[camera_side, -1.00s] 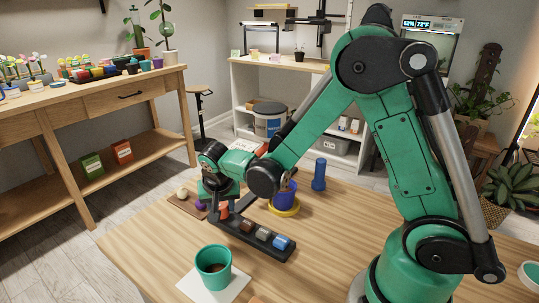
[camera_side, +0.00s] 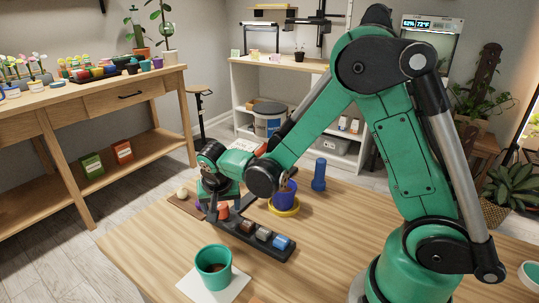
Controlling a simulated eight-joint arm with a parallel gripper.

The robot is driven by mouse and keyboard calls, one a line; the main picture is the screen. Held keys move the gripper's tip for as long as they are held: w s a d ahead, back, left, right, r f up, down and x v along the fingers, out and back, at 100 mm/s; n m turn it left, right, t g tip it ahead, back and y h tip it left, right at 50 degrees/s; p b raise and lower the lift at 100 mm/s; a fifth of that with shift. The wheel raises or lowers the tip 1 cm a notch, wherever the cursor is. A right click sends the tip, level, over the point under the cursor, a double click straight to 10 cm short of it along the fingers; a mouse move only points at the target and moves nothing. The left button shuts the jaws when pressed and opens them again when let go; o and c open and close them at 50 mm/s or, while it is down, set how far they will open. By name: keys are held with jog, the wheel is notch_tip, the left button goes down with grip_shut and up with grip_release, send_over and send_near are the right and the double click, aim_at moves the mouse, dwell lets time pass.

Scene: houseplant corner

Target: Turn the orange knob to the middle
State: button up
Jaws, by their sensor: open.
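The orange knob (camera_side: 223,212) sits near the far left end of a dark bar (camera_side: 276,254) on the wooden table. Brown (camera_side: 247,226), grey (camera_side: 263,234) and blue (camera_side: 281,242) knobs follow along the bar toward the front right. My gripper (camera_side: 212,211) points down at the bar's far left end, close beside the orange knob. It is open, and its fingers are small and dark here. I cannot tell whether a finger touches the knob, or which way the knob is set.
A blue pot on a yellow saucer (camera_side: 284,210) stands behind the bar, with a blue cylinder (camera_side: 319,174) beyond it. A teal pot (camera_side: 213,268) stands on a white sheet in front. A small brown board (camera_side: 187,207) with a pale round thing lies left of my gripper.

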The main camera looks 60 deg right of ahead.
aim_at(221, 205)
jog(key=shift+v, duration=2.8)
jog(key=shift+s+r, duration=0.15)
jog(key=shift+r, duration=0.05)
jog(key=s+r+n+t+y, duration=0.3)
jog(key=s+r+n+t, duration=0.1)
jog(key=s+n, duration=0.4)
jog(key=shift+s+a+r+n, duration=0.35)
jog(key=shift+r+n, duration=0.15)
jog(key=shift+r, duration=0.35)
